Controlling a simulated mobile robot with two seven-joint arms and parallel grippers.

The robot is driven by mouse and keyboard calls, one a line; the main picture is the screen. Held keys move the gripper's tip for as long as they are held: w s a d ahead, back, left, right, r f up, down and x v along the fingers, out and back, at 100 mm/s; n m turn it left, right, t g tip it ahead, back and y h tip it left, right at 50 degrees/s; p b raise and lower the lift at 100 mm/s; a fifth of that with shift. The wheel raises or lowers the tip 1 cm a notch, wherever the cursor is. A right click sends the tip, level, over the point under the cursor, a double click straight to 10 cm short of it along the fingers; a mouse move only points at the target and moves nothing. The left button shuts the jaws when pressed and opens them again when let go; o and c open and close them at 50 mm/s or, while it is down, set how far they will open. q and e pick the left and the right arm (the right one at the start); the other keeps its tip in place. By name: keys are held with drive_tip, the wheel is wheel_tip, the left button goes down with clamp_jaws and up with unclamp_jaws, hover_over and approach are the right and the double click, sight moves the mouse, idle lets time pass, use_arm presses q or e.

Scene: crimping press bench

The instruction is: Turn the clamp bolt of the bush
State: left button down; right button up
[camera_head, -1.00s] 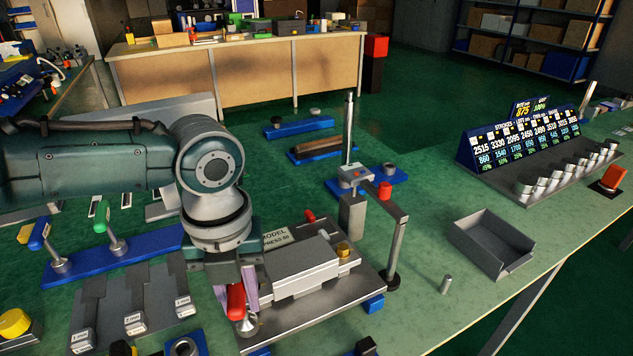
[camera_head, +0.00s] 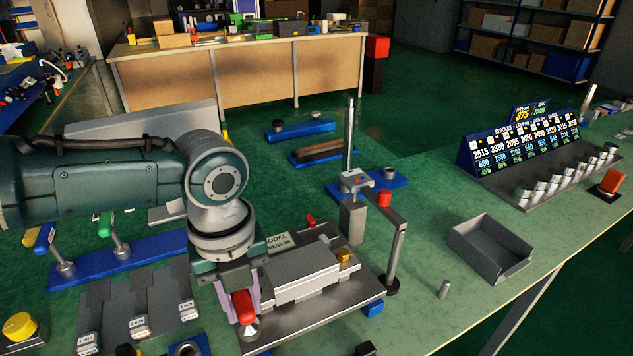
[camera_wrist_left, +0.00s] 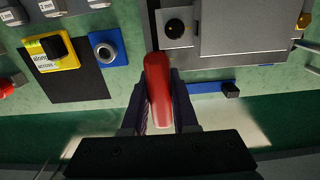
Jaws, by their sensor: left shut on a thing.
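The clamp bolt shows as a red handle (camera_head: 244,307) on a silver base (camera_head: 249,330) at the near left corner of the press (camera_head: 308,268). My left gripper (camera_head: 242,304) is shut on the red handle, one finger on each side. In the left wrist view the red handle (camera_wrist_left: 158,88) lies lengthwise between the fingers (camera_wrist_left: 158,108). The fingers and handle hide part of the bolt's base. I cannot make out the bush itself. My right gripper is not in view.
A second red handle (camera_head: 310,221) and a brass knob (camera_head: 343,256) are on the press. A grey post frame (camera_head: 397,245) stands at its right. Small grey blocks (camera_head: 139,327) lie left of my gripper.

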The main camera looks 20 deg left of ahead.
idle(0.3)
use_arm(q)
drive_tip(key=shift+r+p, duration=2.4)
drive_tip(key=shift+r, duration=0.1)
